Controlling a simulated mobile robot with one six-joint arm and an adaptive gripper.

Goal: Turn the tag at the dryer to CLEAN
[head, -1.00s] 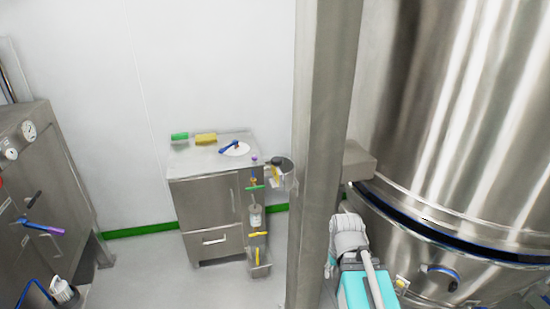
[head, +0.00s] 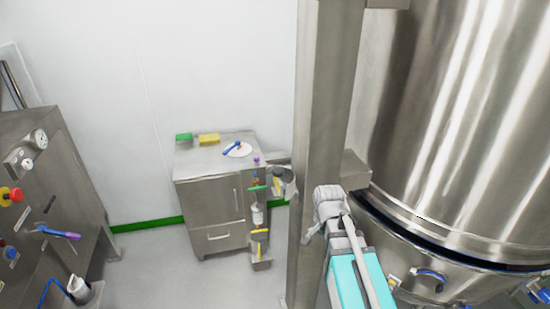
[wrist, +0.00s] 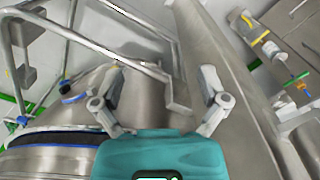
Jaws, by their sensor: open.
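The large steel vessel (head: 450,130), which looks like the dryer, fills the right of the head view, with a dark seam and blue-handled clamps low down. It also shows at the lower left of the wrist view (wrist: 75,160). I cannot make out a tag or its wording in either view. My gripper (wrist: 163,82) is open and empty in the wrist view, its two fingers apart, with a steel bracket and the column beyond them. In the head view its teal body is beside the column, in front of the vessel; its fingertips are not clear there.
A steel column (head: 325,120) stands close to my arm, left of the vessel. A steel cabinet (head: 210,205) with brushes and tools stands by the wall. A control cabinet (head: 50,175) with gauges and a red button is at the left. Open floor lies between the cabinets.

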